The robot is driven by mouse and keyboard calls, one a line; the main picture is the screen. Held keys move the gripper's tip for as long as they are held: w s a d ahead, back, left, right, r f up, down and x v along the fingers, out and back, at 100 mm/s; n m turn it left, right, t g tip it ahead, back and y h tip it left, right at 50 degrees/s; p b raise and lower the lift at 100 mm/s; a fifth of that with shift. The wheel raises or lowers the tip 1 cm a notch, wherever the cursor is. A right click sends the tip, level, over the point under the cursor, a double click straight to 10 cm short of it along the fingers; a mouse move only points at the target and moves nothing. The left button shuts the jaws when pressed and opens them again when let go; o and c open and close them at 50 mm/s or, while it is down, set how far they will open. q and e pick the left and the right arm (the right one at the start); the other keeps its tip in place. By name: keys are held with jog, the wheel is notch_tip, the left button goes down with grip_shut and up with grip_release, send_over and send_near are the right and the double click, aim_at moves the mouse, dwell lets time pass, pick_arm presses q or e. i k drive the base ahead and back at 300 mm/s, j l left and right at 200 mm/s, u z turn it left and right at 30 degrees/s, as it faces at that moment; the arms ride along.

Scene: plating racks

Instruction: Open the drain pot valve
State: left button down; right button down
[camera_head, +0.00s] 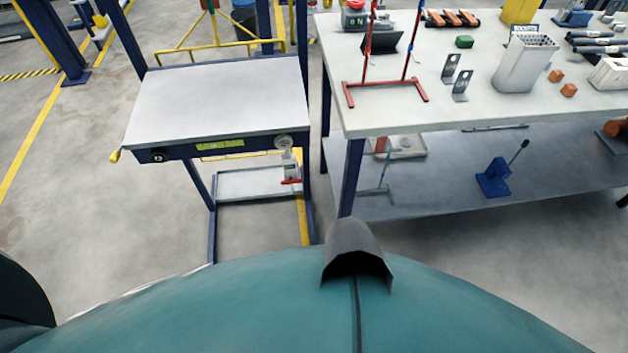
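A small pale pot-like fitting (289,163) hangs below the right front corner of the grey-topped blue table. It looks like the drain pot. A red bar-shaped handle (291,181), which looks like its valve lever, lies roughly level at its lower end. A round light gauge or knob (284,142) sits on the table's front just above it. These parts are small, so I cannot tell the valve's exact state. Neither of my grippers shows in the head view.
The blue table (219,97) has a bare top, with a low shelf (252,184) beneath. To its right, a long workbench (450,118) holds a red rack (386,93), a white container (524,65) and tools. A blue lever device (494,178) stands on the bench's lower shelf. Open floor lies left.

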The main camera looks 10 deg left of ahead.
aim_at(290, 182)
jog(key=i+l, duration=0.1)
jog(key=l, duration=0.5)
jog(key=i+l, duration=0.1)
jog(key=l, duration=0.5)
